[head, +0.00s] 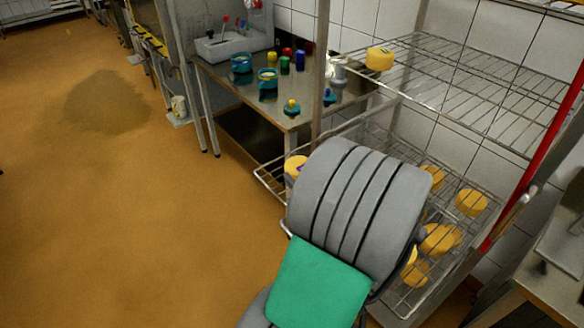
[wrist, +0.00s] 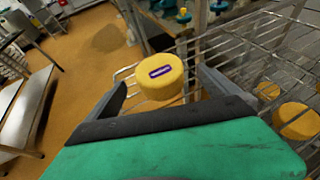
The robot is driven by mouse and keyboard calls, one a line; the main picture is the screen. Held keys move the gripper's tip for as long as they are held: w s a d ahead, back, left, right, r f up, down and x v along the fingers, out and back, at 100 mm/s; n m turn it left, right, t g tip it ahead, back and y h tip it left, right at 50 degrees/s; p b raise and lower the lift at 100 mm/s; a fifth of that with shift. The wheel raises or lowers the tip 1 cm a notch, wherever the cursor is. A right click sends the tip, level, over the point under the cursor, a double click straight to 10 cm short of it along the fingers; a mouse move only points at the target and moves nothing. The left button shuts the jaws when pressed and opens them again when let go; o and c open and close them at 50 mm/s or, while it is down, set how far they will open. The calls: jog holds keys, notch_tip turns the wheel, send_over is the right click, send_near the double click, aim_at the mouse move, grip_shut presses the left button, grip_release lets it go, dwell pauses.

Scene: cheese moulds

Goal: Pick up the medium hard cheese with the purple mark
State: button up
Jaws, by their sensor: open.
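The medium hard cheese with the purple mark (wrist: 161,84) is a yellow round block with a purple patch edged in white on top. In the wrist view it sits at the end of a wire shelf, ahead of and between the fingers of my gripper (wrist: 163,77). The fingers are spread apart, and I see no clear contact with the cheese. In the head view part of this cheese (head: 292,166) shows left of my grey arm, which covers the rest of it and hides my gripper's fingers.
More yellow cheeses (head: 471,202) lie on the lower wire shelf (head: 385,140), and one (head: 380,58) is on the upper shelf (head: 480,80). A steel table (head: 240,80) with teal pots stands behind. A red upright (head: 530,160) is at right. Open floor lies left.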

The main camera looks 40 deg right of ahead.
aim_at(300, 158)
jog(key=x, duration=0.7)
jog(key=shift+a+f, duration=0.2)
jog(key=shift+f, duration=0.1)
jog(key=shift+r, duration=0.1)
jog(key=c, duration=1.3)
jog(key=shift+r, duration=0.15)
jog(key=shift+r, duration=0.35)
notch_tip(300, 158, up, 2)
jog(key=shift+r, duration=0.25)
jog(key=s+r, duration=0.1)
jog(key=r, duration=0.1)
jog(key=s+a+r, duration=0.1)
jog(key=s+r, duration=0.1)
jog(key=shift+s+a+r+p, duration=0.15)
jog(key=shift+s+r+p, duration=0.2)
jog(key=v, duration=1.1)
jog(key=shift+w+r, duration=0.1)
jog(key=shift+r, duration=0.25)
